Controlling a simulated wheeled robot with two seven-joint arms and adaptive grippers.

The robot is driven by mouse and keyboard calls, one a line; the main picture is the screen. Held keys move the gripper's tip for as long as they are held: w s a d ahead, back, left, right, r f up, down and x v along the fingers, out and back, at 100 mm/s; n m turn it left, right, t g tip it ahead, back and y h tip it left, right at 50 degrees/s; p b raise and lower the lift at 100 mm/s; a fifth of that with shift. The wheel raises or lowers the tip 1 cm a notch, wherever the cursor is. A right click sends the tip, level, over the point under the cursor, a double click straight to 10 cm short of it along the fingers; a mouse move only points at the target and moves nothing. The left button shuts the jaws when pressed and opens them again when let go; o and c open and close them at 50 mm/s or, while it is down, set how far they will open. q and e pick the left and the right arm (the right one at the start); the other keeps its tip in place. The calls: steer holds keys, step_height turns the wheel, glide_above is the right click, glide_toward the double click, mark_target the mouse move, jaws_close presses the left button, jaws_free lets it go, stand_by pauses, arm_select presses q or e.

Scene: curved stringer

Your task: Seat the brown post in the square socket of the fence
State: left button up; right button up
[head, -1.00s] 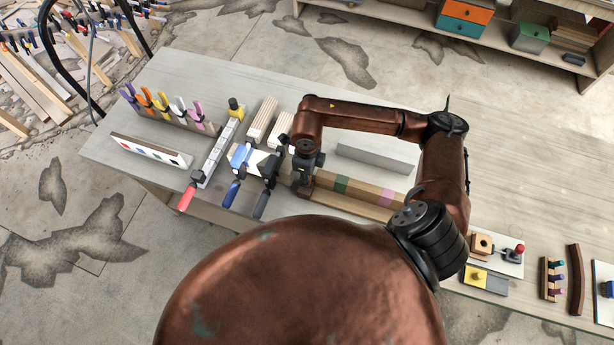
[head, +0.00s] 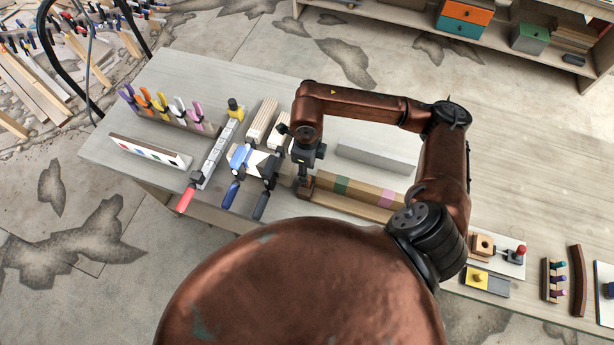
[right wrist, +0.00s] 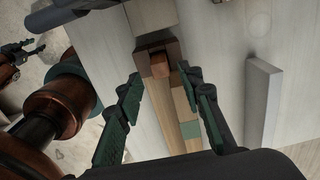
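The fence (head: 360,190) is a long wooden rail with green and pink sections, lying along the front of the table. At its left end is a dark brown block (right wrist: 147,52). In the head view the right gripper (head: 303,175) hangs above that end. My left gripper (right wrist: 24,52) seems partly visible at the wrist view's left edge.
A grey bar (head: 375,158) lies behind the fence. Clamps with blue and black handles (head: 233,193) and pale wood blocks (head: 262,120) stand close on the left. Small fixtures (head: 495,255) sit at the right front. The table behind the grey bar is clear.

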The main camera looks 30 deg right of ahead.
step_height(320, 180, up, 7)
steer(key=b, duration=0.1)
steer(key=shift+r, duration=0.1)
stand_by(0.6)
